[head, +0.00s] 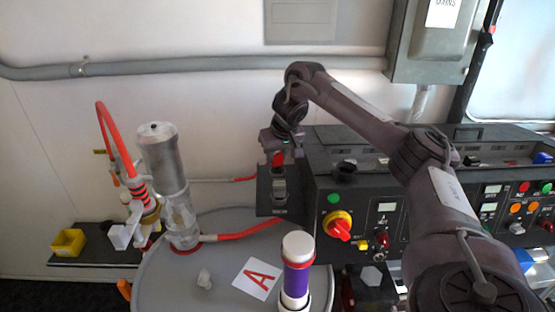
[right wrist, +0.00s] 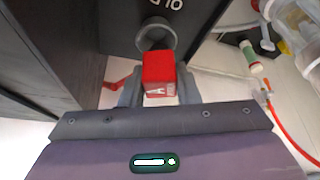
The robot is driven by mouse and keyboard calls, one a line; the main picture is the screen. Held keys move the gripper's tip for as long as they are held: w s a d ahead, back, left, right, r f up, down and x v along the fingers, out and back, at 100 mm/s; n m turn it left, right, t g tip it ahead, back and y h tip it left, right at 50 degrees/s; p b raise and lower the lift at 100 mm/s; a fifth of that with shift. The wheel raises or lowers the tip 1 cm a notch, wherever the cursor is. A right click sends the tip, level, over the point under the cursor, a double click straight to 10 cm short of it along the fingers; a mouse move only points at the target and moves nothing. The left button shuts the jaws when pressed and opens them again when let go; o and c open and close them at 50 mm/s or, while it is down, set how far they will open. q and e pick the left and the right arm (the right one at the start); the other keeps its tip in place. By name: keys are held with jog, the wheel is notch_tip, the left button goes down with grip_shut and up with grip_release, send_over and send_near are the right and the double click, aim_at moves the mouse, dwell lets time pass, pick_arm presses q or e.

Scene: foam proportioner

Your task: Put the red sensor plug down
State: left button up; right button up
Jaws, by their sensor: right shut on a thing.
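The red sensor plug (head: 277,159) is held in my right gripper (head: 279,155), at the left end of the black control console. In the right wrist view the plug (right wrist: 158,74) is a red block with a white mark, pinched between both fingers (right wrist: 158,90). A grey round socket (right wrist: 155,36) on a dark lettered panel lies just beyond the plug. In the head view a grey upright fitting (head: 279,189) stands on a dark panel (head: 265,206) below the gripper. I cannot tell whether the plug touches the socket. My left gripper is not in view.
The console (head: 345,180) with knobs and lights fills the right. A clear cylinder (head: 178,205) with red hoses and a yellow bin (head: 68,242) are left.

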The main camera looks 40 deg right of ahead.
jog(key=shift+d+f, duration=0.1)
jog(key=shift+f, duration=0.75)
jog(key=shift+s, duration=0.1)
jog(key=o, duration=1)
jog(key=shift+c, duration=0.2)
jog(key=shift+r, duration=0.15)
jog(key=shift+s+r, duration=0.1)
jog(key=shift+r, duration=0.8)
jog(key=v, duration=1)
jog(key=shift+s, duration=0.2)
jog(key=shift+f, duration=0.1)
